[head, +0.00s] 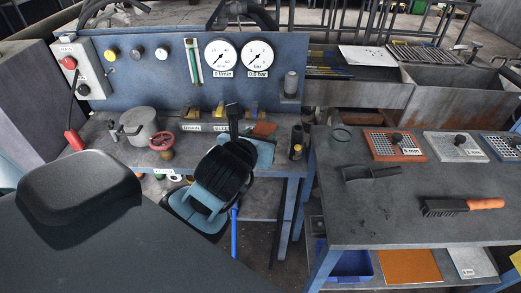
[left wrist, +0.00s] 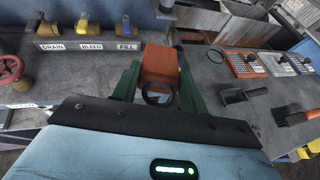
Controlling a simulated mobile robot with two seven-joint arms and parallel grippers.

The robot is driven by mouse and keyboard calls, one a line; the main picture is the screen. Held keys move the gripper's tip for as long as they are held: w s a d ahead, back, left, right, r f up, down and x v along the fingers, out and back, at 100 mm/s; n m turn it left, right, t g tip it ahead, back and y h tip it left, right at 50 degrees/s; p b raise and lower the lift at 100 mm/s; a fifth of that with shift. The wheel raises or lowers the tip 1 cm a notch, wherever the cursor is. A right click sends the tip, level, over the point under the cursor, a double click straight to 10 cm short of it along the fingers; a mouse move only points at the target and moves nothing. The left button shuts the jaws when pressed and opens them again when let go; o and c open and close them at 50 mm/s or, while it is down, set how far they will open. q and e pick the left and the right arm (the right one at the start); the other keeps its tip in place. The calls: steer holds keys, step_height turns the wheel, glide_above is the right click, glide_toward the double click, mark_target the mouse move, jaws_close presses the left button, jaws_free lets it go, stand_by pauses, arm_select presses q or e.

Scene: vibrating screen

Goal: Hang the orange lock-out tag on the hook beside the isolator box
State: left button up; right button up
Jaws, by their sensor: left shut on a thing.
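The orange lock-out tag (left wrist: 162,66) is held between the green fingers of my left gripper (left wrist: 158,84), with a dark ring at its near end. In the head view the tag (head: 264,129) shows as a small orange patch beyond my dark wrist, above the bench's front right part. The grey isolator box (head: 91,69), with a red knob and a black knob, is on the left end of the blue panel, well left of the gripper. A small hook-like piece (head: 109,71) shows at its right side, too small to make out clearly. My right gripper is out of view.
The blue panel (head: 148,82) carries lamps and two gauges (head: 222,57). A grey pot (head: 138,126) and a red handwheel (head: 162,141) are between gripper and box. The right table (head: 400,220) holds screens and a brush.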

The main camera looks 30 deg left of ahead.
arm_select(q)
steer(key=w+a+r+n+g+y+b, duration=0.1)
steer(key=w+a+r+n+y+b, duration=0.1)
steer(key=w+a+r, duration=0.4)
steer(key=shift+w+a+r+n+g+y, duration=0.45)
steer(key=shift+w+n+y, duration=0.4)
steer(key=shift+w, duration=1.1)
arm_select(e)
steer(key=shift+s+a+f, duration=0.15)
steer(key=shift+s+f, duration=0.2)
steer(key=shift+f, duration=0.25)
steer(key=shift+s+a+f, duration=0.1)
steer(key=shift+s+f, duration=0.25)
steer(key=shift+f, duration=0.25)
arm_select(q)
steer(key=shift+f, duration=0.1)
steer(key=shift+f, duration=0.1)
step_height(320, 180, down, 23)
steer(key=b, duration=0.2)
steer(key=shift+r+b, duration=0.2)
steer(key=shift+b, duration=0.2)
steer(key=shift+f, duration=2.4)
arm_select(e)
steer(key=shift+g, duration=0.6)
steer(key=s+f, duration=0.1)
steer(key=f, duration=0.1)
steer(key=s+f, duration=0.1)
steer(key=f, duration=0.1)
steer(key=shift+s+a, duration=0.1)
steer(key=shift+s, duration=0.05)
